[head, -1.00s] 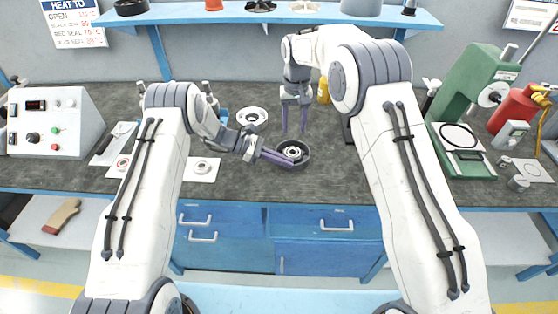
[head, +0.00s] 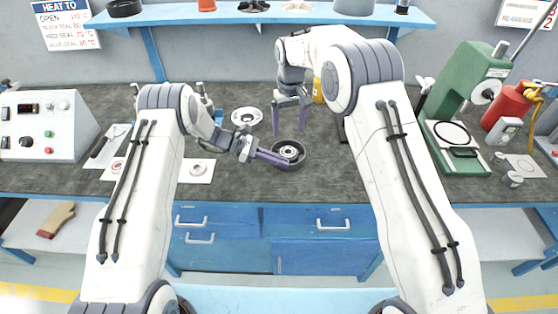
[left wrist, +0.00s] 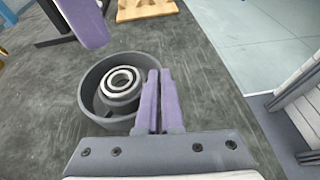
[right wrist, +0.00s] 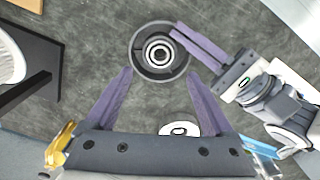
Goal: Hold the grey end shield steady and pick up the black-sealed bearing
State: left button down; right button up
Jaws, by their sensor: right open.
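The grey end shield (head: 289,163) is a dark round cup on the bench, and it also shows in the left wrist view (left wrist: 89,98) and right wrist view (right wrist: 139,66). A bearing (right wrist: 158,53) with light and dark rings sits in its middle; its seal colour is hard to make out. My left gripper (left wrist: 160,75) is closed on the shield's rim wall, with its fingers close together at the side. My right gripper (head: 289,132) is open and empty, held above and behind the shield, fingers pointing down. The bearing is apart from the right fingers (right wrist: 158,75).
A pale flanged disc (head: 247,117) lies behind the shield. White cards with rings (head: 198,169) lie to the left. A control box (head: 40,125) stands far left, a green press (head: 462,100) at right. The bench front right of the shield is clear.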

aim_at(288, 154)
pick_arm(q)
jog(key=shift+s+a+f, duration=0.1)
jog(key=shift+f, duration=0.15)
pick_arm(e)
jog(key=shift+f, duration=4.25)
jog(key=c, duration=1.2)
jog(key=shift+r, duration=0.1)
jog(key=shift+r, duration=3.95)
pick_arm(q)
jog(key=c, duration=1.1)
grip_release()
jog(key=shift+o, duration=0.5)
